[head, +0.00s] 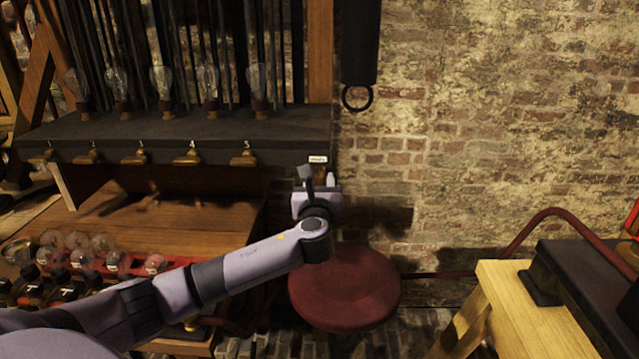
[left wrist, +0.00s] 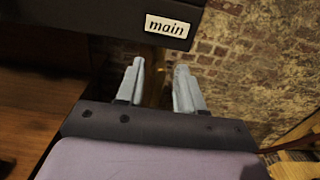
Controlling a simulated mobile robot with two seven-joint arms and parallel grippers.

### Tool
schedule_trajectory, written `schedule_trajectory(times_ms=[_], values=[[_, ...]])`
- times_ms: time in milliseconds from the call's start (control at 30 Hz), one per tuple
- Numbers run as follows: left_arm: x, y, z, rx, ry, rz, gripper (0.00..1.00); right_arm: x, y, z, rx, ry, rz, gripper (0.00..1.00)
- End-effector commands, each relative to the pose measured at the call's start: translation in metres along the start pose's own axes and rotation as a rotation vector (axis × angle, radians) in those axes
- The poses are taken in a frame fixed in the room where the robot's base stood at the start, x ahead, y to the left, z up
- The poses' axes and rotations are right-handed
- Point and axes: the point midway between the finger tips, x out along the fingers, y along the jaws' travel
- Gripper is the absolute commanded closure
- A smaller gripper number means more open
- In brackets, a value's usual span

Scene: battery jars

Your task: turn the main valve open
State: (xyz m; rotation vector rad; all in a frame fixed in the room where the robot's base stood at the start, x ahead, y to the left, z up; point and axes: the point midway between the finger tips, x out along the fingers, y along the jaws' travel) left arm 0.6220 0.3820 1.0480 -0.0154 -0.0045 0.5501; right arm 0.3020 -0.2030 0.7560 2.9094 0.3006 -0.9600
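The white "main" label (left wrist: 168,27) is on the front edge of the dark shelf in the left wrist view. The same small label (head: 317,159) shows at the shelf's right end in the head view. My left gripper (head: 318,178) is just below it. In the left wrist view its two fingers (left wrist: 160,70) are apart, below the shelf edge. A dim brownish strip shows between them; I cannot tell whether it is the main valve. The valve's handle is not clearly visible and its position cannot be read. My right gripper is not in view.
Several brass valves (head: 243,158) line the dark shelf (head: 210,140), with glass bulbs (head: 207,82) above. A round red stool (head: 345,290) is under my left wrist. A wooden stand (head: 535,305) is at right. The brick wall (head: 500,130) is behind.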

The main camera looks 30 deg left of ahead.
Motion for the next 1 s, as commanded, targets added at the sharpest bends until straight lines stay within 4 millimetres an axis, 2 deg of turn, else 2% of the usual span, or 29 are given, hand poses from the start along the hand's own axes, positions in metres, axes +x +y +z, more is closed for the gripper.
schedule_trajectory(times_ms=[167,600,800,1000], values=[[-0.009,-0.001,-0.001,0.0,0.0,-0.002,0.63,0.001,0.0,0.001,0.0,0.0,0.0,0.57],[-0.063,0.0,-0.001,-0.001,0.0,-0.001,0.63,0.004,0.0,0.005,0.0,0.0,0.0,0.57],[-0.071,0.0,0.0,0.001,0.0,0.0,0.63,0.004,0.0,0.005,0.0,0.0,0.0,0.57],[-0.071,0.0,0.0,0.0,0.0,0.0,0.63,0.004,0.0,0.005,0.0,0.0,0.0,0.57]])
